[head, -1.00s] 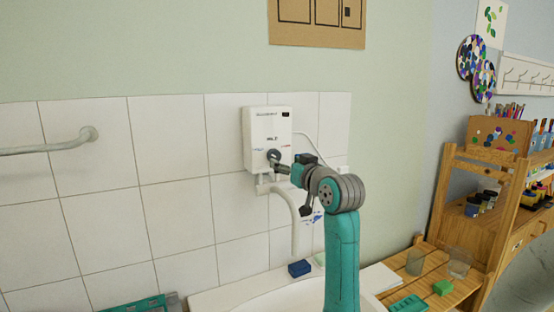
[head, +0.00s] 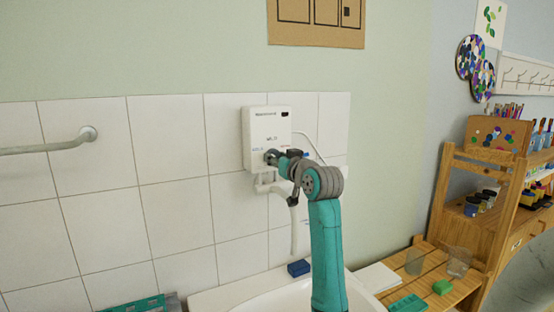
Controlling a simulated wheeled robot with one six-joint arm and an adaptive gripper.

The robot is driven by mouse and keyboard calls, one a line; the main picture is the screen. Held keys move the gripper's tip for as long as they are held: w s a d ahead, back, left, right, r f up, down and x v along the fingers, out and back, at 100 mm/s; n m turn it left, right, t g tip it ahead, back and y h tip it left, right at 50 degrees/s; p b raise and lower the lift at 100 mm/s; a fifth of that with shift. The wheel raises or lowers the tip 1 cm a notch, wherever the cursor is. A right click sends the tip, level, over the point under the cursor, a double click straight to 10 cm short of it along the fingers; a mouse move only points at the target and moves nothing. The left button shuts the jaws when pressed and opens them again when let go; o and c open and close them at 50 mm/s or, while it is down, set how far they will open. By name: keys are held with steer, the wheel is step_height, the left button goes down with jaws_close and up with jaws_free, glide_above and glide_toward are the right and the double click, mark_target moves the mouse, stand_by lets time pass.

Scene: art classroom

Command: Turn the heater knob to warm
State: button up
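The white box-shaped heater (head: 266,126) hangs on the tiled wall in the head view. Its dark grey round knob (head: 271,157) is low on the front face, with small markings above and beside it. My gripper (head: 277,160) is right at the knob, coming from the right and in front, and it covers part of the knob. The fingers are too small and too overlapped to tell whether they are open or closed around the knob. Which way the knob points cannot be made out.
A white pipe (head: 294,230) runs down from the heater to the sink (head: 285,300). A blue block (head: 299,268) sits on the sink's rim. A wall rail (head: 50,147) is at the left. A wooden shelf (head: 480,215) with jars stands at the right.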

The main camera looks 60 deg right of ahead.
steer(key=shift+m, duration=0.4)
steer(key=shift+c, duration=0.3)
steer(key=m, duration=0.5)
steer(key=shift+m, duration=0.3)
steer(key=m, duration=1.1)
steer(key=shift+m, duration=0.4)
steer(key=m, duration=0.5)
steer(key=shift+m, duration=0.4)
steer(key=o, duration=1.1)
steer(key=shift+o, duration=0.2)
